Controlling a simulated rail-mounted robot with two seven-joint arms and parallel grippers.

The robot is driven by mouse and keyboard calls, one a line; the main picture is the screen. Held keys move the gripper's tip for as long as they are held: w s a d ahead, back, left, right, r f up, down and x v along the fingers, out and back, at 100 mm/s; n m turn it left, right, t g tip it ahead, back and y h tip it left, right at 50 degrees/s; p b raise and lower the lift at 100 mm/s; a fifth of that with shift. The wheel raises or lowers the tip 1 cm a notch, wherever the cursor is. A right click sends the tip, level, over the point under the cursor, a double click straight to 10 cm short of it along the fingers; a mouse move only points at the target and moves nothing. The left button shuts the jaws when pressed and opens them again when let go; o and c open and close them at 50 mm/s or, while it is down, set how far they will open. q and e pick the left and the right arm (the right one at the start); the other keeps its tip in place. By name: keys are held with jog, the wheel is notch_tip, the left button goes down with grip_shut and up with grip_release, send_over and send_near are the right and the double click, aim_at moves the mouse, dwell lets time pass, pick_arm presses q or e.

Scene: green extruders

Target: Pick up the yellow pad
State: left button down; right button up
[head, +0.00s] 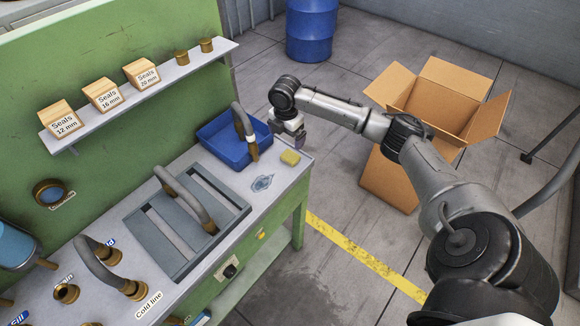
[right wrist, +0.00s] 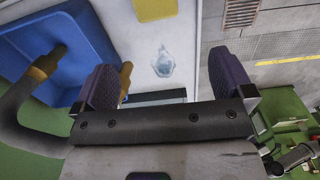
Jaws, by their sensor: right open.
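The yellow pad (head: 290,158) is a small block lying on the grey bench top near its right corner, beside the blue tray. In the right wrist view the yellow pad (right wrist: 155,9) shows at the top edge, partly cut off. My right gripper (head: 290,134) is above the bench's far right corner, close to the pad and apart from it. In the right wrist view my right gripper (right wrist: 165,85) has its two dark fingers wide apart with nothing held between them. My left gripper is not in view.
A blue tray (head: 210,136) with a hose (head: 241,120) in it stands left of the pad. A wet patch (head: 262,183) lies in front of the pad. A slatted grey rack (head: 160,232) is nearer. An open cardboard box (head: 390,185) stands on the floor at right.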

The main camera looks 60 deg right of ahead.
jog(key=d, duration=0.2)
send_over(290, 155)
notch_tip(290, 155, down, 7)
jog(key=shift+d+r+b, duration=0.1)
jog(key=shift+r+b, duration=0.05)
jog(key=shift+b, duration=0.3)
jog(key=shift+s+f, duration=0.1)
jog(key=shift+f, duration=2.8)
jog(key=c, duration=1)
